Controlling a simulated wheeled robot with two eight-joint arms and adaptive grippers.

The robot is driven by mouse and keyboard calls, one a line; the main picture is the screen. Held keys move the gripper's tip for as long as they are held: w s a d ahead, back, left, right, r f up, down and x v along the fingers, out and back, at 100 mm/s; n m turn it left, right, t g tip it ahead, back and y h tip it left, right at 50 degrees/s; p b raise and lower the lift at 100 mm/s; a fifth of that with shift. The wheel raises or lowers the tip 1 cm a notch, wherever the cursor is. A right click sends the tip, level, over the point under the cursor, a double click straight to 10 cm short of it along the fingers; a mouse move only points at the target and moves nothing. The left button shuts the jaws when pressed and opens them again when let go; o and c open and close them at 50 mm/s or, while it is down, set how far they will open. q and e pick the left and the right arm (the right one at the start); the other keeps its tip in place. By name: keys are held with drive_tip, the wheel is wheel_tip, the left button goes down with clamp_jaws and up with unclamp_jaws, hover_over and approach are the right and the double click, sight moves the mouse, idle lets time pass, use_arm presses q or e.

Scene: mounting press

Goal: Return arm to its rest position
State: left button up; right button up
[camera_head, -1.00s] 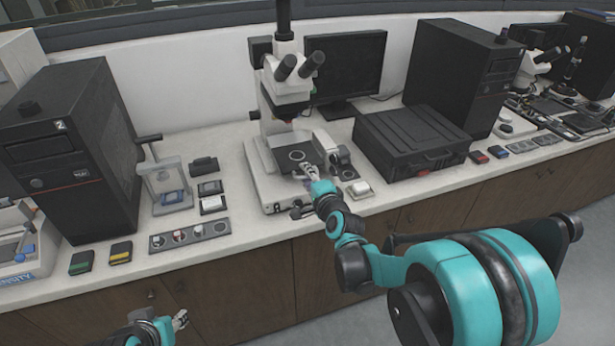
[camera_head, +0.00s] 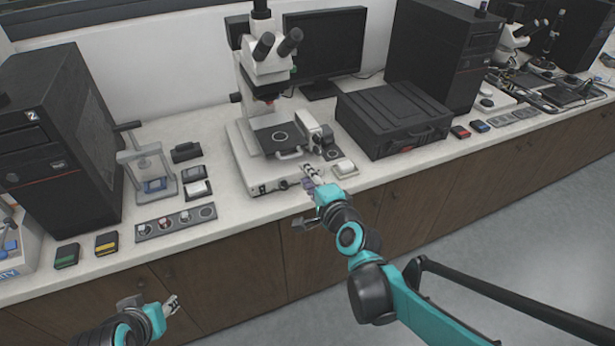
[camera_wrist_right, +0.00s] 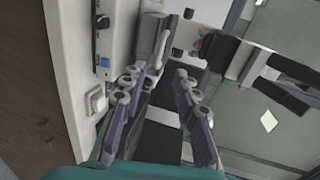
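My right arm reaches in from the lower right of the head view. Its gripper (camera_head: 309,174) is at the front right of the white microscope (camera_head: 245,145), near the counter's front edge and apart from the stage. In the right wrist view the two fingers (camera_wrist_right: 158,76) stand apart with nothing between them, so it is open. My left gripper (camera_head: 174,304) is low at the lower left, in front of the cabinets and clear of the counter. It is too small to tell whether it is open or shut.
A black case (camera_head: 392,118) and a small white-topped block (camera_head: 344,168) are right of the microscope. A grey holder strip (camera_head: 176,222) with round slots lies to its left, by a small clear-fronted stand (camera_head: 150,175). The floor (camera_head: 500,240) in front of the cabinets is clear.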

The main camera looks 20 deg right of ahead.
idle(0.4)
drive_tip(key=s+a+f+n+g, duration=0.2)
drive_tip(key=s+f+n+g, duration=0.1)
drive_tip(key=s+n, duration=0.5)
drive_tip(key=s+a+f+n+g, duration=0.1)
drive_tip(key=s+f+n+g, duration=0.3)
drive_tip(key=s+n, duration=0.5)
drive_tip(key=shift+a+f+n+g+h, duration=0.2)
drive_tip(key=shift+a+n+g+h, duration=0.15)
drive_tip(key=shift+g, duration=0.35)
